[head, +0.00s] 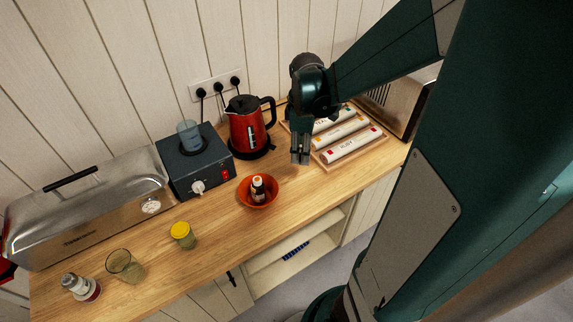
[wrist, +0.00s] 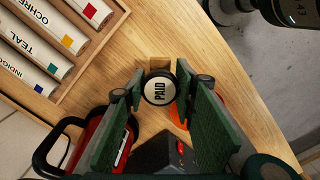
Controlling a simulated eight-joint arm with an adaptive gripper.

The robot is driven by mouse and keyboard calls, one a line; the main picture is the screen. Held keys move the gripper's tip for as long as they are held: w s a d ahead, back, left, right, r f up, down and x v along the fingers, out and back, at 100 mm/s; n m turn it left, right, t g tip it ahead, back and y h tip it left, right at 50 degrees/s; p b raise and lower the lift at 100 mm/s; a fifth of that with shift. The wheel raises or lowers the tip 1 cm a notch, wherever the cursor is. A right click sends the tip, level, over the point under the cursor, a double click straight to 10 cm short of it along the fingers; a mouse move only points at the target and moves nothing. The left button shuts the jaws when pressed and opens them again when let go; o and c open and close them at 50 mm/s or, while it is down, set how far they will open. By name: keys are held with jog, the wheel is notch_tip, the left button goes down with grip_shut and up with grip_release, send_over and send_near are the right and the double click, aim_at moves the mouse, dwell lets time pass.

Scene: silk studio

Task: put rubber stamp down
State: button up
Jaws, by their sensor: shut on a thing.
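My gripper (head: 300,157) points down above the wooden counter, between the red kettle and the tray of rolls. In the wrist view, my gripper (wrist: 160,90) is shut on the rubber stamp (wrist: 158,90). The stamp has a round, cream top marked PAID with a dark rim, and it sits between the two green-padded fingers. A small wooden block shape shows just beyond the top; it looks like part of the stamp. The stamp is not clearly visible in the head view. I cannot tell whether it touches the counter (head: 300,197).
A tray (head: 365,153) of labelled rolls lies right of my gripper. The red kettle (head: 248,130) stands left. An orange bowl (head: 262,201) with a small bottle is front left. A dark hotplate (head: 203,170) stands farther left. The counter right of the bowl is clear.

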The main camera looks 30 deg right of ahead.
jog(key=shift+f, duration=0.85)
jog(key=shift+f, duration=2.9)
jog(key=shift+f, duration=0.1)
jog(key=shift+f+b, duration=0.4)
jog(key=shift+f, duration=1.6)
jog(key=shift+f, duration=0.2)
jog(key=o, duration=0.9)
jog(key=shift+r, duration=0.3)
